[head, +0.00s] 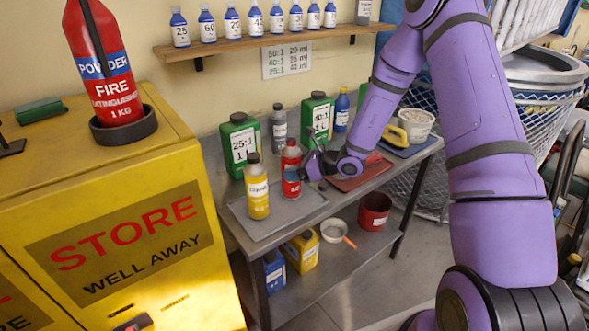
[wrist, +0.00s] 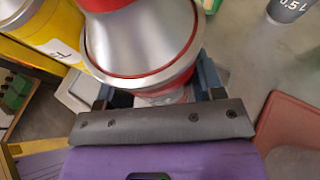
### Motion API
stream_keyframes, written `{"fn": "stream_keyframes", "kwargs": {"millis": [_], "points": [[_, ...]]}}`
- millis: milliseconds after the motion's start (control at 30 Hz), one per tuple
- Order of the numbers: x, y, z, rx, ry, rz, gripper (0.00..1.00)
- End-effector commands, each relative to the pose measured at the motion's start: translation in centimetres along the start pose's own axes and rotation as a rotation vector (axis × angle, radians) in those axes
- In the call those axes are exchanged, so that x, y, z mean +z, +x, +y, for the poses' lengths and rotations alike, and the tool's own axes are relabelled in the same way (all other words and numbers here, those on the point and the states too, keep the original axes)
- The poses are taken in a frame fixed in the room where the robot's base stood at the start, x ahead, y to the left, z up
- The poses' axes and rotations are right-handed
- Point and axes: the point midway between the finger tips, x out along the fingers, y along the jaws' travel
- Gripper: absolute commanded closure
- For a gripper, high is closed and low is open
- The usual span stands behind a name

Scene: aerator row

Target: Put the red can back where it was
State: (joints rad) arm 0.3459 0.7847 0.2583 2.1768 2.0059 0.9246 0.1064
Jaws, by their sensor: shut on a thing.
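In the wrist view the can (wrist: 140,45) is large at the top, red with a broad silver part, between the fingers (wrist: 160,90). A yellow bottle (head: 258,190) stands on the tray just left of the can.
Green jugs (head: 239,145) and a grey bottle (head: 279,130) stand behind. A red mat (head: 352,178) lies to the right, beneath my wrist. A white tub (head: 416,122) is farther right. The lower shelf holds a red bucket (head: 374,210). A yellow cabinet (head: 190,130) stands left.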

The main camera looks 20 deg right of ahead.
Motion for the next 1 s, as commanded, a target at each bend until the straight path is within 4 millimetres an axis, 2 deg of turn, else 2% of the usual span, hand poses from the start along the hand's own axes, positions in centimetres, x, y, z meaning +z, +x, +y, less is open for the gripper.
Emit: {"fn": "stream_keyframes", "kwargs": {"millis": [133,167,233,267,567,667,767,1000], "points": [[-0.3,0.1,0.0,0.000,0.001,0.000,0.65],[-0.2,0.1,0.0,0.000,0.000,0.000,0.31],[-0.2,0.1,0.0,0.000,0.000,0.000,0.15],[-0.2,0.1,0.0,0.000,0.000,0.000,0.12],[-0.1,0.0,0.0,0.000,0.000,0.000,0.12],[0.0,-0.7,-0.1,-0.002,0.000,0.001,0.12],[0.1,-2.1,-0.1,-0.002,-0.001,0.001,0.12],[0.1,-7.0,-0.1,-0.004,-0.001,0.001,0.12]]}}
